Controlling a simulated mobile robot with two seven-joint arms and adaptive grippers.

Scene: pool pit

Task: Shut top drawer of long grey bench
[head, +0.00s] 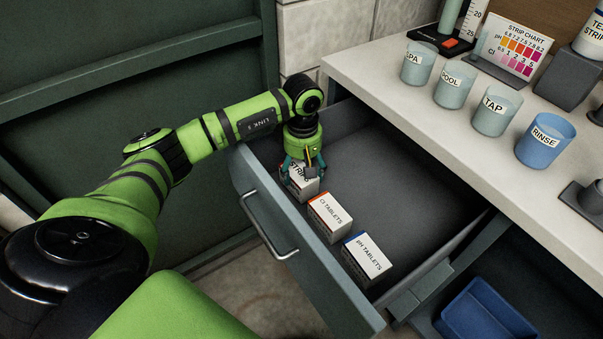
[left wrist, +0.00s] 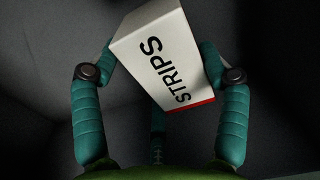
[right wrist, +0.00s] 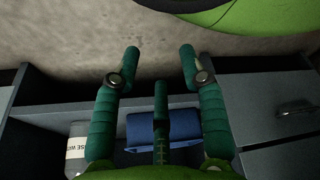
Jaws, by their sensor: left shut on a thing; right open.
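The top drawer (head: 300,245) of the long grey bench (head: 380,50) stands pulled out, with a bar handle (head: 268,228) on its front. My left gripper (head: 303,175) is inside the drawer near its far front corner, shut on a white STRIPS box (head: 304,186). The box also shows tilted between the teal fingers in the left wrist view (left wrist: 165,60). I cannot tell whether it touches the drawer floor. My right gripper (right wrist: 160,65) is open and empty in the right wrist view, and is not in the head view.
A CI TABLETS box (head: 328,217) and a pH TABLETS box (head: 366,259) stand in the drawer along its front. Cups labelled SPA, POOL, TAP and RINSE (head: 545,140) stand on the bench top. A blue tray (head: 485,312) sits in the open space below.

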